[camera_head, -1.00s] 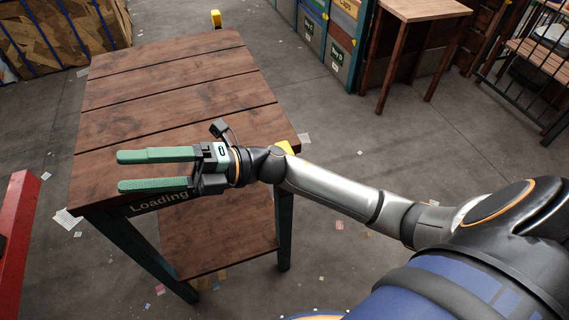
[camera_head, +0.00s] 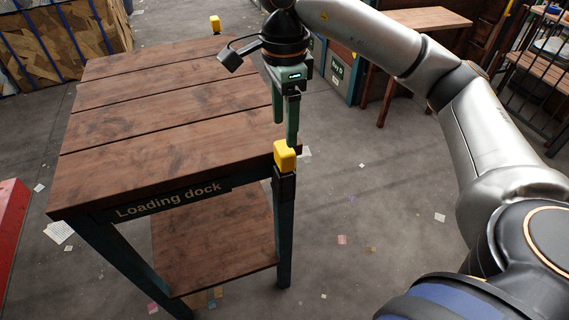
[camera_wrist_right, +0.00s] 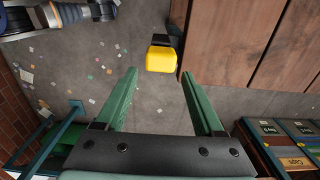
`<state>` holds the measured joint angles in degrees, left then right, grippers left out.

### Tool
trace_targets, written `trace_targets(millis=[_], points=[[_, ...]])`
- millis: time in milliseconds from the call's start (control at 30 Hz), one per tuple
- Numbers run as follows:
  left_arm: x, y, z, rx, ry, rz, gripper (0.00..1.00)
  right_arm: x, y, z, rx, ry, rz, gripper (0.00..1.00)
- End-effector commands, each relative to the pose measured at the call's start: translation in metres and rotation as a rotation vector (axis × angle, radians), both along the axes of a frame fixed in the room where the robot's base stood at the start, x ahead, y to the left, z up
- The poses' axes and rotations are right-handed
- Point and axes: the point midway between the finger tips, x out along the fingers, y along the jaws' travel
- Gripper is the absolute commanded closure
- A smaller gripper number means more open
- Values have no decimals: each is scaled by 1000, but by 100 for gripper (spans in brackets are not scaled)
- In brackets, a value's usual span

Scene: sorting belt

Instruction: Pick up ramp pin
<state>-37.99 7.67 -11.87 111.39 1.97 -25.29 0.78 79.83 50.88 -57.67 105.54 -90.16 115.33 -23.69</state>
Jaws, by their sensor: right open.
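A yellow-topped pin (camera_head: 285,155) with a dark lower part stands at the near right corner of the loading dock table (camera_head: 160,120); I take it to be the ramp pin. My right gripper (camera_head: 285,134) points down just above it, its two green fingers apart and empty. In the right wrist view the yellow top (camera_wrist_right: 161,58) lies just beyond the open fingertips (camera_wrist_right: 158,76), roughly centred between them. I cannot tell the exact height gap. My left gripper is not in view.
A second yellow-topped piece (camera_head: 215,24) stands at the table's far corner. The tabletop is bare, with a lower shelf (camera_head: 210,240) beneath. A red edge (camera_head: 12,215) is at left. Bins (camera_head: 340,70) and a small table (camera_head: 428,18) stand behind. The floor at right is open, with paper scraps.

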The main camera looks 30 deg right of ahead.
Motion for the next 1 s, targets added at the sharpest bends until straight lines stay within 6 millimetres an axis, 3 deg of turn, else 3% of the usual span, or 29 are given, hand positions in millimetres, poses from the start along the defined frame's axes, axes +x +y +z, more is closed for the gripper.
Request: trace_targets(millis=[67,300,533,800,1000], points=[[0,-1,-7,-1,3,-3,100,-1,1,-18,1,7,2,30],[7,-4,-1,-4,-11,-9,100,-1,0,-55,2,6,0,30],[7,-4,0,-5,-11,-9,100,-1,0,-71,4,6,1,30],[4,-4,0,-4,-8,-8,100,0,-1,-109,4,5,1,30],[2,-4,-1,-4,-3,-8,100,1,-1,-116,5,3,1,30]])
